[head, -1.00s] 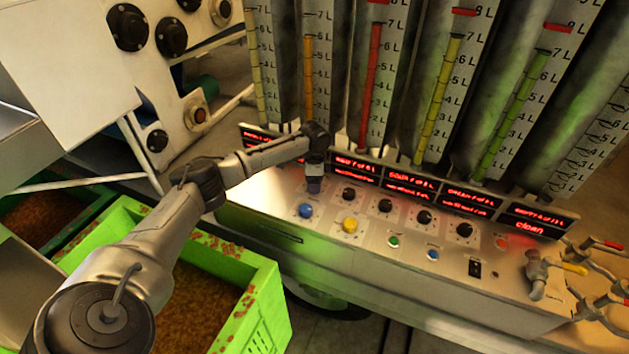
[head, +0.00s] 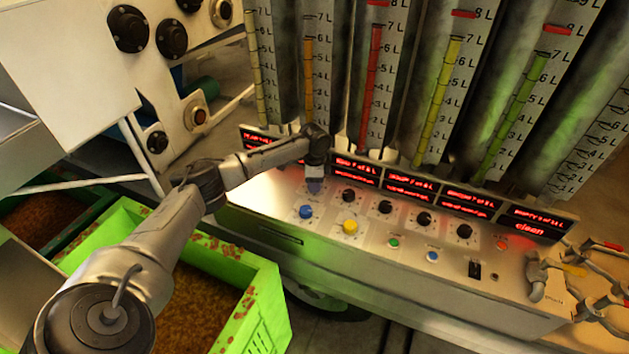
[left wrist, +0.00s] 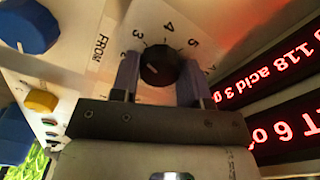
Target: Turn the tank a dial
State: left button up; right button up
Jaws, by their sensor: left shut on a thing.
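My left gripper (head: 315,186) reaches down to the leftmost black dial of the sloped control panel (head: 290,238). In the left wrist view its two blue-grey fingers (left wrist: 160,76) stand on either side of the round black dial (left wrist: 160,62) and are shut on it. The dial's scale shows 2, 3, 4 and 5 around its far side. The gripper hides this dial in the head view. No tank letter is readable beside it. My right gripper is not in view.
Several more black dials (head: 385,207) run rightward along the panel. Blue (head: 306,211) and yellow (head: 350,226) knobs sit in front. Red-lit displays and tall gauges stand behind. Taps (head: 540,275) stick out at the right. A green crate (head: 262,300) stands below left.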

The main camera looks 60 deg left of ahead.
pick_arm(q)
jog(key=shift+r+p, duration=0.2)
jog(key=shift+p, duration=0.2)
jog(key=n+p, duration=0.1)
jog(key=p, duration=0.1)
jog(key=n+p, duration=0.1)
jog(key=p, duration=0.1)
jog(key=n+p, duration=0.2)
jog(key=p, duration=0.1)
jog(key=shift+r, duration=0.25)
jog(key=n+p, duration=0.5)
jog(key=p, duration=0.1)
jog(key=shift+f, duration=0.15)
jog(key=n+p, duration=0.2)
jog(key=n, duration=0.2)
jog(key=shift+f+n+p, duration=0.1)
jog(key=shift+n+p, duration=0.3)
jog(key=n+p, duration=0.1)
jog(key=n, duration=0.2)
jog(key=shift+f, duration=0.1)
jog(key=shift+n, duration=0.4)
jog(key=o, duration=0.9)
